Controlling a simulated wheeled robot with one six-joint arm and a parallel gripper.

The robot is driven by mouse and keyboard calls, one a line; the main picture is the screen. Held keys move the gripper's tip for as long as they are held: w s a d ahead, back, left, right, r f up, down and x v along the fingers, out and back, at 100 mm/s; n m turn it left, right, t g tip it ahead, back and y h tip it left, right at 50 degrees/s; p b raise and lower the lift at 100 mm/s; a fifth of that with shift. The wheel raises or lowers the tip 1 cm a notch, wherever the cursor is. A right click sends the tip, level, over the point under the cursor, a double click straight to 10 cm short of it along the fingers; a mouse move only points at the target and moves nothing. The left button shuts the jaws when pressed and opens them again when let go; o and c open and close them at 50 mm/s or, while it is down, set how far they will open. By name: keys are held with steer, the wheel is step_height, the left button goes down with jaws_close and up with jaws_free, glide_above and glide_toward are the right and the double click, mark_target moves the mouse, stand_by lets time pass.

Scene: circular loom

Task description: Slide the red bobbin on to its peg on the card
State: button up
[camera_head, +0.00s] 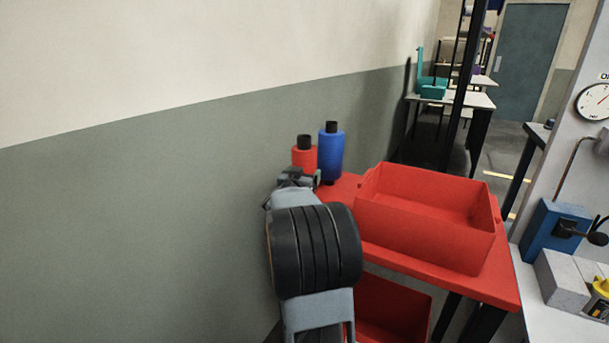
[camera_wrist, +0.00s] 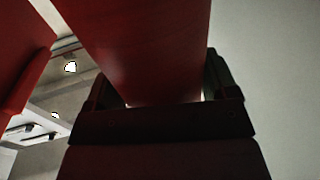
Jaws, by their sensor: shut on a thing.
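The red bobbin (camera_head: 304,155), with a dark core end on top, stands upright at my gripper (camera_head: 298,178) at the far left end of the red table. In the wrist view the red bobbin (camera_wrist: 140,45) fills the space between the two dark jaws of my gripper (camera_wrist: 163,92), which are shut on it. My gripper and arm hide its lower part in the head view. I cannot tell whether its base touches anything. The card and its peg cannot be made out in either view.
A blue bobbin (camera_head: 331,152) stands upright just right of the red one. A red open bin (camera_head: 430,240) sits on the red table (camera_head: 505,285) to the right. A plain wall (camera_head: 130,240) is close on the left. A blue box (camera_head: 550,230) is at far right.

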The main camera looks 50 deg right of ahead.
steer(key=shift+r+p, duration=0.6)
steer(key=shift+r, duration=0.1)
step_height(320, 180, up, 18)
steer(key=p, duration=1.7)
steer(key=shift+s, duration=0.1)
